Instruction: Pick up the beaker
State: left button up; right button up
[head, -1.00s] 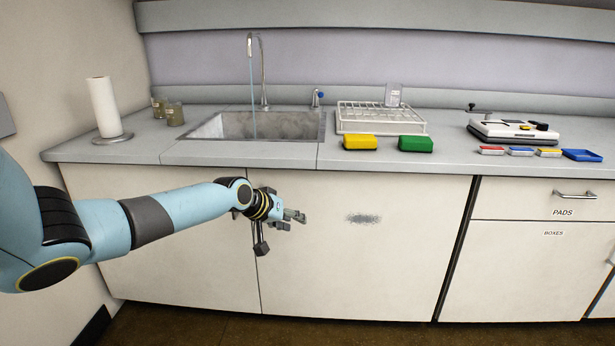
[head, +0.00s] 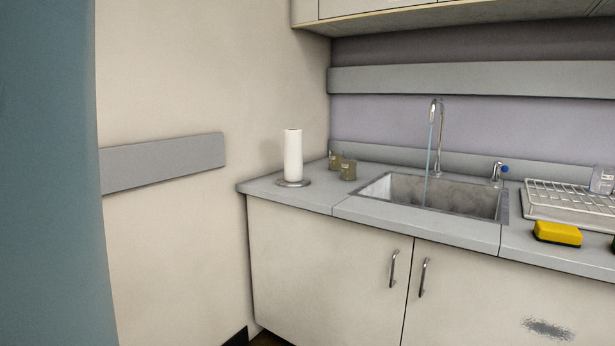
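A clear glass vessel that looks like the beaker (head: 602,180) stands at the back of the white drying rack (head: 570,199), at the right edge of the head view. The edge of the picture cuts off part of it and of the rack. Neither of my grippers is in view. A broad blue surface fills the left edge of the view, probably part of my own arm.
The sink (head: 440,192) has a bluish stream falling from its faucet (head: 437,110). A paper towel roll (head: 293,156), two brownish containers (head: 348,169) and a yellow sponge (head: 557,233) stand on the counter (head: 366,208). Cabinet doors are below.

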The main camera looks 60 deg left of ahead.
aim_at(348, 164)
jog(key=j+u, duration=0.15)
jog(key=u, duration=0.3)
jog(key=i+u, duration=0.15)
jog(key=u, duration=0.35)
jog(key=i+j+u, duration=0.1)
jog(key=u, duration=0.35)
jog(key=i+u, duration=0.1)
jog(key=u, duration=0.35)
